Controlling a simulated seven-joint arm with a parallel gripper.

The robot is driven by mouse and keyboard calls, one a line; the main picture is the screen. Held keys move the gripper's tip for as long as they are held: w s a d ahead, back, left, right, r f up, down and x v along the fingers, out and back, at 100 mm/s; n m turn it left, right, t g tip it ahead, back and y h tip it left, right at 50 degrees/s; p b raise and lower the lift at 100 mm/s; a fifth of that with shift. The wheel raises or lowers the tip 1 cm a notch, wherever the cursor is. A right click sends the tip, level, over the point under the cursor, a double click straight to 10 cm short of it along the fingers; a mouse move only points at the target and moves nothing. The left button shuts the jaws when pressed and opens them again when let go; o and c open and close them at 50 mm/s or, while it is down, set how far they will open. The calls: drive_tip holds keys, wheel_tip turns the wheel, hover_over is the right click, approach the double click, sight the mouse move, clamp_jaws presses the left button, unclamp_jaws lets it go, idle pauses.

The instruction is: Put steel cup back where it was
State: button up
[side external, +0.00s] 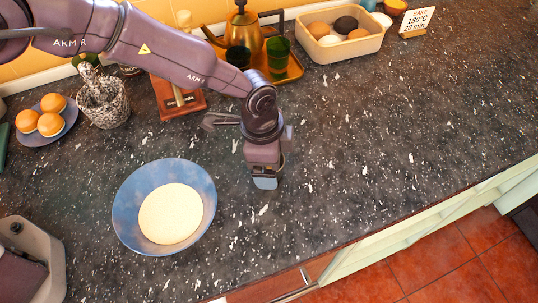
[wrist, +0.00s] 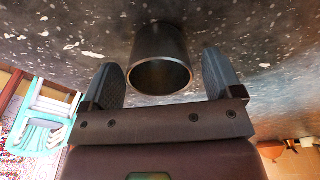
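The steel cup (wrist: 160,48) is dark grey and shows in the wrist view, its round open rim facing the camera. It sits between the two fingers of my gripper (wrist: 160,62), which are spread apart. A gap shows between the cup and the right finger; the left finger is close to the cup's rim, and I cannot tell whether it touches. In the side view my gripper (side external: 265,182) points down low over the counter, right of the blue bowl. The cup is mostly or wholly hidden behind the gripper there.
The blue bowl (side external: 126,210) with pale contents stands left of my gripper. Counter at right is clear.

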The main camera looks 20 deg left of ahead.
wheel_tip(320, 180, up, 12)
drive_tip(key=a, duration=0.1)
drive_tip(key=shift+s+a+r, duration=0.15)
drive_tip(key=shift+a, duration=0.05)
idle(0.4)
drive_tip(key=s+a+r+n+t, duration=0.15)
drive_tip(key=a+r+n, duration=0.25)
drive_tip(key=a+r, duration=0.55)
drive_tip(key=s+a+r+n+t, duration=0.1)
drive_tip(key=s+a+r+n, duration=0.2)
drive_tip(key=a+r, duration=0.65)
drive_tip(key=s+a+r+n+t+y, duration=0.1)
drive_tip(key=s+a+n+t, duration=0.1)
drive_tip(key=s+a+n, duration=0.5)
drive_tip(key=s+a, duration=0.6)
drive_tip(key=s, duration=0.3)
drive_tip(key=shift+s+r+n+t, duration=0.2)
drive_tip(key=shift+s+n+t, duration=0.05)
drive_tip(key=shift+n+t, duration=0.1)
